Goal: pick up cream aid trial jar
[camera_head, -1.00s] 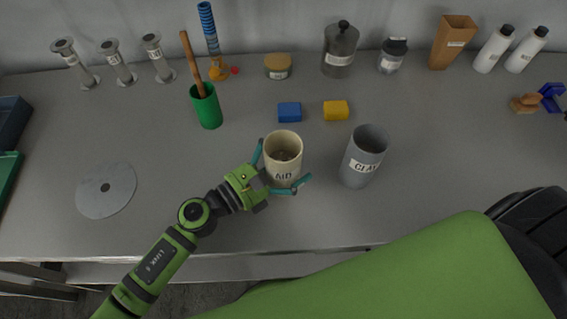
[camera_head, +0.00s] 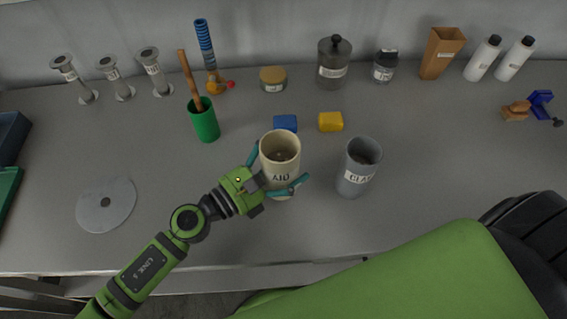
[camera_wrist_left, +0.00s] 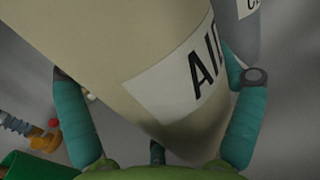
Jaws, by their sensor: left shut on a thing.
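The cream jar (camera_head: 281,152) labelled AID stands upright in my left gripper (camera_head: 277,172), near the middle of the head view. The gripper's teal fingers are shut around its sides. The jar appears raised a little off the table, and it covers part of the blue block behind it. In the left wrist view the jar (camera_wrist_left: 120,50) fills the middle, with its AID label facing the camera and a teal finger on each side (camera_wrist_left: 160,120). My right gripper does not show.
A grey jar (camera_head: 357,170) with a partly readable label stands just right of the cream jar. A blue block (camera_head: 286,122) and a yellow block (camera_head: 331,121) lie behind. A green cup (camera_head: 204,124) stands left. A grey disc (camera_head: 92,207) lies at the left; the front table is clear.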

